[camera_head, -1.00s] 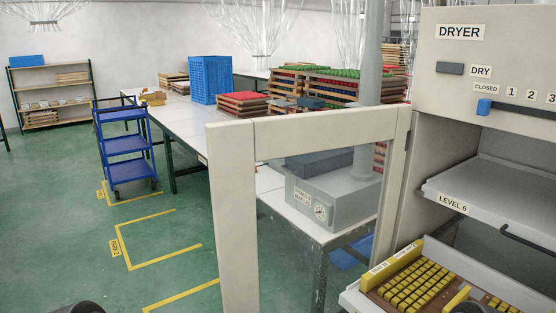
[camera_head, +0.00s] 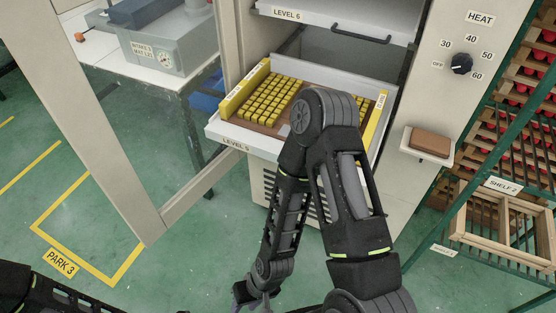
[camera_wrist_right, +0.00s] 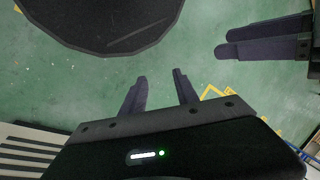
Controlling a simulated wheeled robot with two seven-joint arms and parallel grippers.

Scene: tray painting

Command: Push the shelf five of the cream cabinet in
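The LEVEL 5 shelf (camera_head: 222,135) sticks out of the cream dryer cabinet (camera_head: 240,28) in the head view. It carries a brown tray of small yellow blocks with yellow side rails (camera_head: 243,92); my right arm hides part of it. My right gripper (camera_head: 256,300) is low in front of the cabinet, below and apart from the shelf. In the right wrist view my right gripper (camera_wrist_right: 161,90) shows spread fingers with nothing between them, above green floor. My left gripper (camera_wrist_right: 262,38) appears at that view's upper right; its finger gap is unclear.
The open cabinet door frame (camera_head: 110,130) stands left of the shelf. The LEVEL 6 shelf (camera_head: 300,20) is above. A heat knob (camera_head: 462,63) and a small ledge with a brown block (camera_head: 430,142) are to the right, beside a green rack (camera_head: 480,130). Floor at left is clear.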

